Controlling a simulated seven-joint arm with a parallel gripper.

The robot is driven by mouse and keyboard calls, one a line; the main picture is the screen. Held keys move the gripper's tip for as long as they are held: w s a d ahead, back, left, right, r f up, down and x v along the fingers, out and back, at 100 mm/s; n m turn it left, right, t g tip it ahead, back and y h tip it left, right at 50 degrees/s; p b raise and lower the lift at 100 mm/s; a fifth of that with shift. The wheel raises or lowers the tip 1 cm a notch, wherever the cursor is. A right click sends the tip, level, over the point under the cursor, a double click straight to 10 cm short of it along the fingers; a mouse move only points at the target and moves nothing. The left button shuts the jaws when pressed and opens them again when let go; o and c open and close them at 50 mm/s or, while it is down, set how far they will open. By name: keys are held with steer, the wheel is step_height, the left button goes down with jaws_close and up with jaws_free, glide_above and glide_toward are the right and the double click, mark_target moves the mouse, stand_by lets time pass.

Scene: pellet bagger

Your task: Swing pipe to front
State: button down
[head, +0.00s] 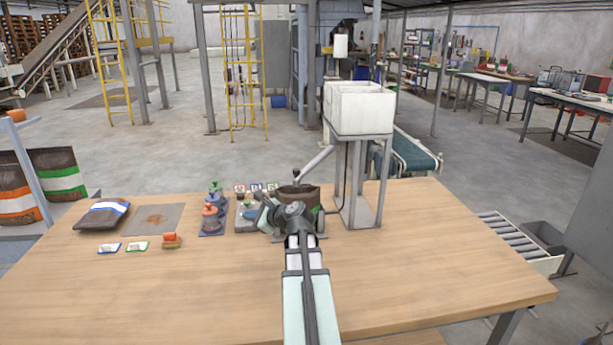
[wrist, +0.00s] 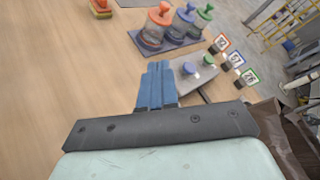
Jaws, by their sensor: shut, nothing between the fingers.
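The pipe (head: 316,161) is a grey tube slanting down and left from the white hopper box (head: 360,108) on its metal stand. A small dark knob stands at its lower left end, above an open brown bag (head: 309,193) with a green mark. My gripper (head: 262,198) is at the bag's left side, below the pipe's end, and partly hidden by my wrist. In the wrist view its blue fingers (wrist: 157,82) are together with nothing between them. The brown bag also shows at the right edge there (wrist: 290,135). The pipe is not clearly visible in the wrist view.
A blue tray (head: 211,232) with coloured-top jars stands left of my gripper, beside a grey plate (wrist: 192,72) with knobbed pieces. Small bordered cards (head: 256,188) stand behind. A filled bag (head: 103,214) and an orange-topped block (head: 171,240) lie farther left. The table's right front (head: 440,260) is clear.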

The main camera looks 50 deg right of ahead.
steer(key=s+d+r+m+t, duration=0.2)
steer(key=s+d+r+m, duration=0.3)
steer(key=s+d, duration=0.55)
steer(key=m+t+h, duration=0.1)
steer(key=m+t, duration=0.1)
steer(key=m, duration=0.1)
glide_toward(299, 172)
steer(key=w, duration=0.7)
steer(key=shift+d, duration=0.1)
